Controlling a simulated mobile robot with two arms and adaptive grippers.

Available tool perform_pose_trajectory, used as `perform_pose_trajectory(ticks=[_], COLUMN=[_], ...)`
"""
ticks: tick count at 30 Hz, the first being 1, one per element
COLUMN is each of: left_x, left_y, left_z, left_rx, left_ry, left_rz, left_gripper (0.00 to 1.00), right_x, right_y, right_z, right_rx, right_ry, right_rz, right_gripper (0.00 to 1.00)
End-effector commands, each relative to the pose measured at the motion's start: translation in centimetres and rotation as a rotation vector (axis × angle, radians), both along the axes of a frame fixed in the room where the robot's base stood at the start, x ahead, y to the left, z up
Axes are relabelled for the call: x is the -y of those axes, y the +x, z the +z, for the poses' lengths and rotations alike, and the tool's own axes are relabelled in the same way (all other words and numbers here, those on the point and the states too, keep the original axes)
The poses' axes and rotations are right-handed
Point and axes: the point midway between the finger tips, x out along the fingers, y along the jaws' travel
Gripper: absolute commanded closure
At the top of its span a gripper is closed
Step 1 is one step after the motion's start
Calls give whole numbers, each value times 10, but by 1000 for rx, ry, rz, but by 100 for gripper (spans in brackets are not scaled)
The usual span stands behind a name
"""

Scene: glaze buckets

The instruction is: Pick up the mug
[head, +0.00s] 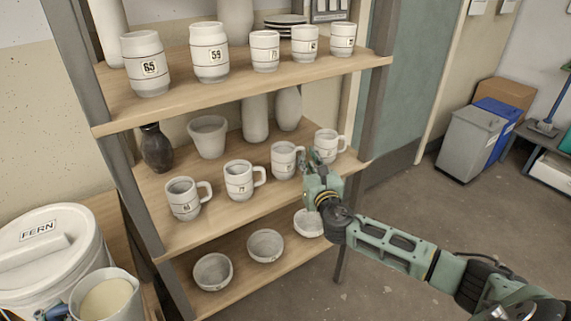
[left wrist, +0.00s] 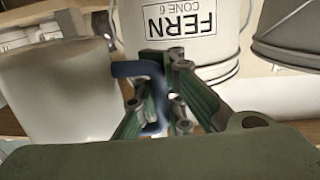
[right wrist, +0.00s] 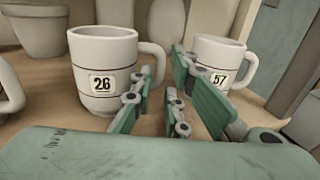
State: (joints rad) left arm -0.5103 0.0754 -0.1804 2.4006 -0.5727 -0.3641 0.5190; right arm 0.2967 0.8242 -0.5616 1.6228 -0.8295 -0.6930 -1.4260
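Four-fold rows aside, white handled mugs line the middle shelf, including mug 26 (head: 286,160) and mug 57 (head: 327,144) at its right end. In the right wrist view, mug 26 (right wrist: 101,72) stands upright on the left and mug 57 (right wrist: 213,62) behind on the right. My right gripper (head: 312,168) is at mug 26's handle side. Its fingers (right wrist: 160,88) are open, with the handle appearing between them.
Handleless numbered jars, including 65 (head: 147,68) and 59 (head: 209,55), stand on the upper shelf. Bowls (head: 212,271) sit on the lower shelf. A FERN bucket (head: 50,260) stands beside the pitcher (head: 112,297).

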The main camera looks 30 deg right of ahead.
Motion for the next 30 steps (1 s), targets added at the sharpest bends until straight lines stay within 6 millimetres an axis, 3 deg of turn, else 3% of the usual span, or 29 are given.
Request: perform_pose_trajectory(ticks=[7,14,19,30], left_x=[0,0,0,0], left_y=[0,0,0,0], left_z=[0,0,0,0], left_rx=[7,7,7,6], left_ry=[-3,-3,-3,-3], left_rz=[-1,-1,-1,-1], left_gripper=[100,100,100,100], right_x=[5,5,6,6], right_y=[19,19,19,19], right_z=[0,0,0,0], right_rx=[0,-1,0,0], right_ry=[0,0,0,-1], right_rz=[0,0,0,0], right_gripper=[86,86,100,100])
